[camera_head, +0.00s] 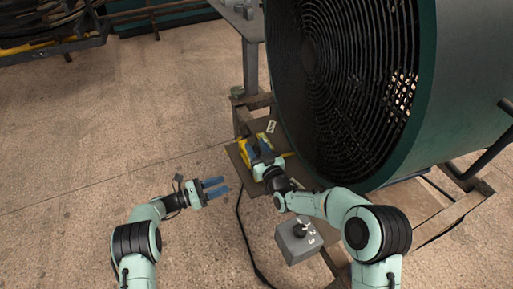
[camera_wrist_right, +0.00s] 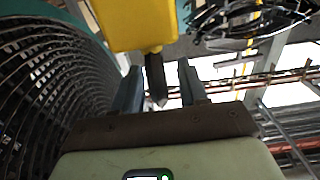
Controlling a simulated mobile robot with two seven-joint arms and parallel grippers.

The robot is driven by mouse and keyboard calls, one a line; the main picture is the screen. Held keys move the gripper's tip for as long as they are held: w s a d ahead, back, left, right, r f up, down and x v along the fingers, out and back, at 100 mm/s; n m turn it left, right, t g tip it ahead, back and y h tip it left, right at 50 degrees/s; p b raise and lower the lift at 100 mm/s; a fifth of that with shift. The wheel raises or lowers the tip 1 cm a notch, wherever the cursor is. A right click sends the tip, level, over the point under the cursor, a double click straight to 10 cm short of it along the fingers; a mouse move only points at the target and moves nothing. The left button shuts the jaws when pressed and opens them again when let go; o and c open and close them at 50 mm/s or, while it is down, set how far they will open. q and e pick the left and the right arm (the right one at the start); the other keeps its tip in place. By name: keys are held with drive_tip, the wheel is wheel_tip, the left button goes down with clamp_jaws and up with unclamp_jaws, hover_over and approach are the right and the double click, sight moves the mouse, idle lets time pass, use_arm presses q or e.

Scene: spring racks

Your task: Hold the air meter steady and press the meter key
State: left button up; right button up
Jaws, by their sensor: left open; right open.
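The air meter looks to be the yellow-bodied thing (camera_head: 246,153) on the low wooden stand beside the big fan; my right gripper partly hides it in the head view. In the right wrist view its yellow body (camera_wrist_right: 138,24) fills the top, with a dark stem (camera_wrist_right: 154,78) reaching down between my fingers. My right gripper (camera_head: 257,143) is open around that stem, with gaps at both sides. My left gripper (camera_head: 226,187) is open and empty, over bare floor left of the stand. I cannot make out the meter key.
The large green fan (camera_head: 428,85) with its black grille stands right of the meter. A grey box with a black knob (camera_head: 300,229) is in front of the stand. A black cable (camera_head: 240,225) runs down the floor.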

drive_tip(key=shift+w, duration=0.1)
clamp_jaws()
idle(2.5)
use_arm(q)
clamp_jaws()
idle(1.2)
drive_tip(key=shift+f, duration=0.1)
idle(0.3)
